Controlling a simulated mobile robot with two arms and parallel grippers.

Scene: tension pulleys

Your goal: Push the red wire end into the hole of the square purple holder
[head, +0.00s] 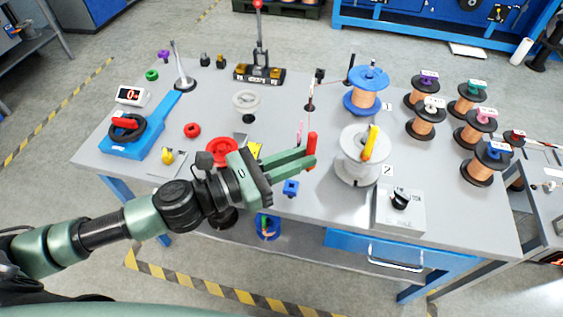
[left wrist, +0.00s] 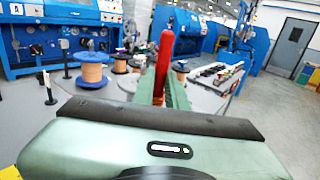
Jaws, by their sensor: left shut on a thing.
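My left gripper (head: 308,158) is shut on the red wire end (head: 312,146), a red rod standing upright between the fingertips, above the table's middle. The left wrist view shows the red wire end (left wrist: 165,52) between the green fingers (left wrist: 163,88). A small purple piece (head: 163,56) is at the table's far left, well away from the gripper; I cannot tell whether it is square or has a hole. A small square blue block (head: 291,187) is just below the gripper in the head view. My right gripper is not in view.
A white spool (head: 357,172) with a yellow piece on it stands right of my gripper, a blue-flanged copper spool (head: 366,94) behind it. Several copper spools stand at the right. The front right holds a grey knob box (head: 400,208).

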